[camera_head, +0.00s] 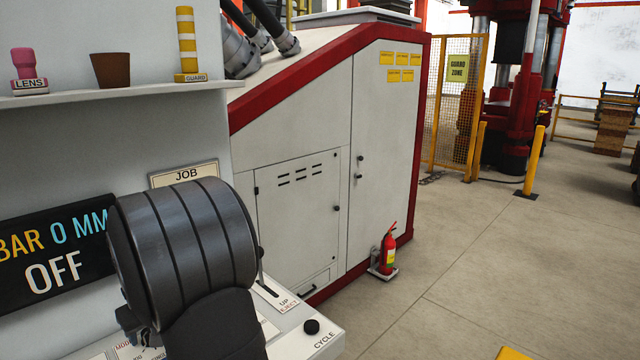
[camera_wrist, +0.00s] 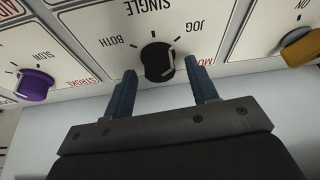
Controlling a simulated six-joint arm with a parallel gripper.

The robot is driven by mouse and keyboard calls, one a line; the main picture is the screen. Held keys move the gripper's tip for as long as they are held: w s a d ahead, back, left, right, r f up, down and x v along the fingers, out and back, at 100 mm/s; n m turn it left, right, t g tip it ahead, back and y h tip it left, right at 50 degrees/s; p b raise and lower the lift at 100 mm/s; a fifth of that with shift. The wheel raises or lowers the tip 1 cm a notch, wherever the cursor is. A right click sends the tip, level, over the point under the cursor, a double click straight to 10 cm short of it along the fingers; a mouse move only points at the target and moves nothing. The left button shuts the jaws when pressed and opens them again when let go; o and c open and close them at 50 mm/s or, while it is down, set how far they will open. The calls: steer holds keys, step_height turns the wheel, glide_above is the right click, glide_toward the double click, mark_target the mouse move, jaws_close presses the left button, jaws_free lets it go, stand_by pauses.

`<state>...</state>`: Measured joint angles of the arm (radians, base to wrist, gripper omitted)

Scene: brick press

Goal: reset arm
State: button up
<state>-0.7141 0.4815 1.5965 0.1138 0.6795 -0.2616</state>
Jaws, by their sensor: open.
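In the wrist view my gripper (camera_wrist: 160,70) is open, with its two blue fingers apart. A black mode knob (camera_wrist: 157,62) shows between the fingertips, under the labels BOTH, SINGLE and JOG, which appear upside down. I see no clear contact between the fingers and the knob. Nothing is held. In the head view my dark arm covers part of the control panel (camera_head: 330,342), and the gripper is mostly hidden low at the left.
Beside the mode knob are a purple knob (camera_wrist: 36,84) and a yellow knob (camera_wrist: 300,47). A lever (camera_head: 261,262) and black CYCLE button (camera_head: 311,326) stand right of my arm. The display (camera_head: 50,255) reads OFF. A shelf (camera_head: 130,93) above holds small items.

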steer(key=shift+n, duration=0.5)
steer(key=shift+v, duration=3.1)
steer(key=shift+o, duration=0.5)
steer(key=shift+w, duration=0.15)
steer(key=o, duration=0.9)
steer(key=shift+o, duration=0.2)
steer(key=s+d+r+n+g+h, duration=0.1)
steer(key=s+d+r+n+h, duration=0.1)
steer(key=s+d+r+n, duration=0.5)
steer(key=s+d+r+n+g+h, duration=0.2)
steer(key=s+d+r+n, duration=0.1)
steer(key=s+r+n, duration=0.65)
step_height(320, 180, down, 9)
steer(key=s, duration=0.3)
steer(key=shift+m, duration=0.45)
steer(key=shift+r, duration=0.15)
